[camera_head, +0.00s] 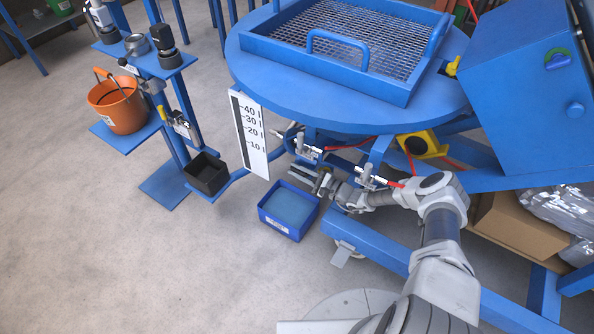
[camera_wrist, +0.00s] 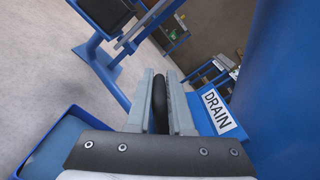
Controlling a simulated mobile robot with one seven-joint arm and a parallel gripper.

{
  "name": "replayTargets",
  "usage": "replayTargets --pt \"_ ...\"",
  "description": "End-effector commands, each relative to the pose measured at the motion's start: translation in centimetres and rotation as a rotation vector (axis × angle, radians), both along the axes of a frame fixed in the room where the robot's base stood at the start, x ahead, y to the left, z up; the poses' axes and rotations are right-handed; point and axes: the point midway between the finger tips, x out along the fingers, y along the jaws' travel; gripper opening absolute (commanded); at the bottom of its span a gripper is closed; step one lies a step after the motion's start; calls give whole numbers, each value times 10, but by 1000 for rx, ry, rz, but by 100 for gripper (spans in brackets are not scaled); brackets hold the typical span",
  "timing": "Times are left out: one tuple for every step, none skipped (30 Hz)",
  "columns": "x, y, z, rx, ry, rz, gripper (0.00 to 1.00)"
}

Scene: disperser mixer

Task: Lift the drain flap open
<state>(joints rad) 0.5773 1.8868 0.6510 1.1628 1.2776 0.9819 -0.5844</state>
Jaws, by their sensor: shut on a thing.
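In the wrist view, my gripper (camera_wrist: 161,100) is shut on a black rounded handle (camera_wrist: 160,108), which sits between its two grey fingers. Just right of the fingers is the blue drain flap (camera_wrist: 197,105) with a white DRAIN label (camera_wrist: 218,112). How the handle joins the flap is hidden by the fingers. In the head view, my gripper (camera_head: 303,173) is under the rim of the large blue round mixer top (camera_head: 300,88). The handle and flap cannot be made out clearly there. How far the flap is raised cannot be told.
A blue tray (camera_head: 263,215) stands on the floor just below my gripper. A white level scale (camera_head: 250,135) hangs to its left. A blue stand holds an orange bucket (camera_head: 122,108) and a black box (camera_head: 206,174). Open floor lies at the left.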

Motion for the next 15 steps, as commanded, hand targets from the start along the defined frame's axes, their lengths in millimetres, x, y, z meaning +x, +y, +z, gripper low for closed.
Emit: replayTargets --pt "-2 1 -2 -2 4 4 0" --pt "-2 1 -2 -2 4 4 0" --pt "-2 1 -2 -2 4 4 0" --pt "-2 1 -2 -2 4 4 0" --pt "-2 0 -2 -2 4 3 0" --pt "-2 1 -2 -2 4 3 0" --pt "-2 1 -2 -1 6 3 0" --pt "-2 1 -2 0 8 3 0" --pt "-2 1 -1 6 17 3 0" --pt "-2 1 0 15 30 3 0" --pt "-3 1 1 24 45 3 0" --pt "-3 1 3 42 72 3 0" --pt "-4 1 5 57 94 3 0" --pt "-4 1 7 72 118 2 0" --pt "-4 2 9 95 152 2 0"
